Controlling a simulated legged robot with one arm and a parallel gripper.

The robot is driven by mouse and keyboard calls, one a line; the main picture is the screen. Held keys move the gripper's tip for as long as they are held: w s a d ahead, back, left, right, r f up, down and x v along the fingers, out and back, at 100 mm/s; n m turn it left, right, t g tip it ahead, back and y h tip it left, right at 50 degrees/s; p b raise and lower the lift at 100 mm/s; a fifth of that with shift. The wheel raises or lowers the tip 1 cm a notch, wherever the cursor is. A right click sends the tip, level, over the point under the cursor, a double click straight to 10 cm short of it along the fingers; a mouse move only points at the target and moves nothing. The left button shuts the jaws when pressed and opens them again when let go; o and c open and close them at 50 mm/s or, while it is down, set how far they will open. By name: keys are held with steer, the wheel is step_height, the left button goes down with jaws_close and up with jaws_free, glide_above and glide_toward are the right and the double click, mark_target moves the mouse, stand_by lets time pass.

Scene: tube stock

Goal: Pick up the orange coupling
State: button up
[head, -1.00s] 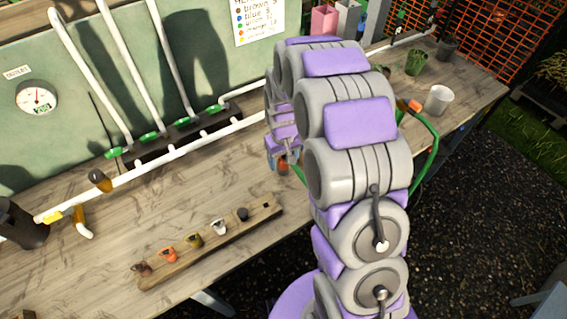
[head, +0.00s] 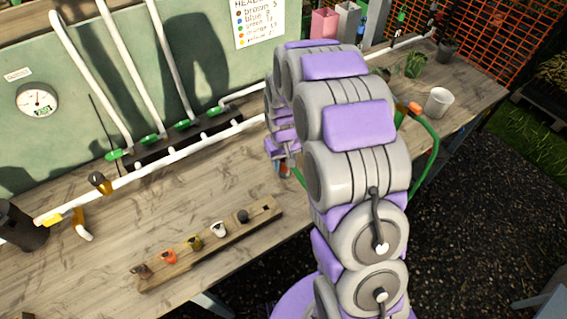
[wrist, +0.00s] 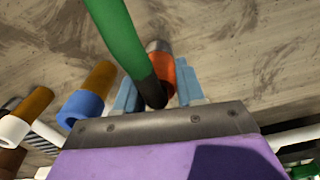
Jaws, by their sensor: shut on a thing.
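The orange coupling (wrist: 161,72) shows in the wrist view between the two blue fingertips of my gripper (wrist: 158,88). The gripper is shut on it. A grey end shows on its far side. The black end of a green hose (wrist: 118,35) crosses in front of the coupling and hides part of it; I cannot tell whether they are joined. In the head view my gripper (head: 282,160) is over the bench, partly behind my arm, with only a small piece of orange visible there.
A wooden rack (head: 205,244) holds several small fittings, one of them orange (head: 168,256). White pipes with green valves (head: 150,139) run along the back panel. Blue (wrist: 82,107) and brown (wrist: 98,78) pieces lie left of the gripper. A white cup (head: 438,102) stands at right.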

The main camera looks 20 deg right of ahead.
steer(key=shift+r, duration=0.1)
step_height(320, 180, up, 3)
steer(key=shift+w+r+p, duration=0.1)
steer(key=shift+p, duration=0.5)
steer(key=shift+s+r, duration=0.2)
steer(key=shift+s, duration=0.15)
steer(key=s+a+r+p, duration=0.1)
steer(key=s+p, duration=0.1)
steer(key=s, duration=1.3)
steer(key=shift+s+a+p, duration=0.2)
steer(key=shift+a+p, duration=0.1)
steer(key=shift+a, duration=0.05)
steer(key=shift+r, duration=0.1)
steer(key=shift+r, duration=0.1)
steer(key=shift+r+p, duration=1.15)
steer(key=shift+r, duration=1.25)
